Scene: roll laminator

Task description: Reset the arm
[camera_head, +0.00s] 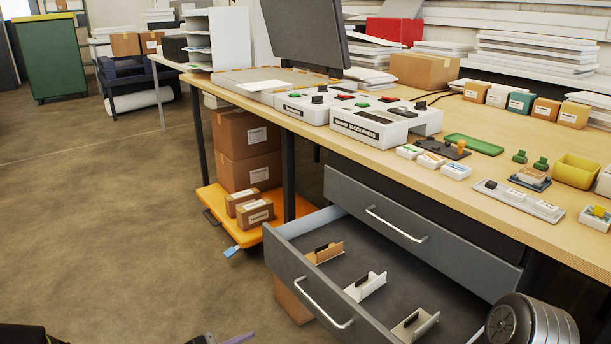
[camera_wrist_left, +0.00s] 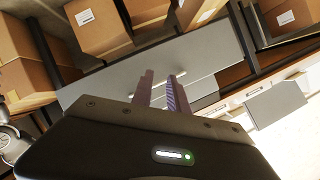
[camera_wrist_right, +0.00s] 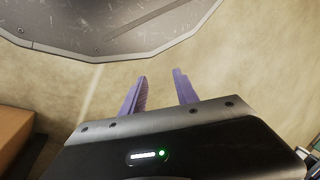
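My left gripper (camera_wrist_left: 161,74) has its two purple fingers apart with nothing between them in the left wrist view. It faces a grey drawer unit (camera_wrist_left: 110,82). In the head view, a purple finger and part of a gripper, seemingly the left, show at the bottom edge, left of the open drawer. My right gripper (camera_wrist_right: 159,75) is also open and empty, above bare floor in the right wrist view. Most of both arms is hidden. The open drawer (camera_head: 318,305) holds a brown holder (camera_head: 324,253), a white holder (camera_head: 366,287) and a beige holder (camera_head: 414,326).
The wooden desk (camera_head: 480,190) carries a block press (camera_head: 372,124), a green tray (camera_head: 474,144) and several small blocks and bins. The closed upper drawer (camera_head: 400,222) sits above the open one. An orange cart (camera_head: 218,207) with boxes stands left.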

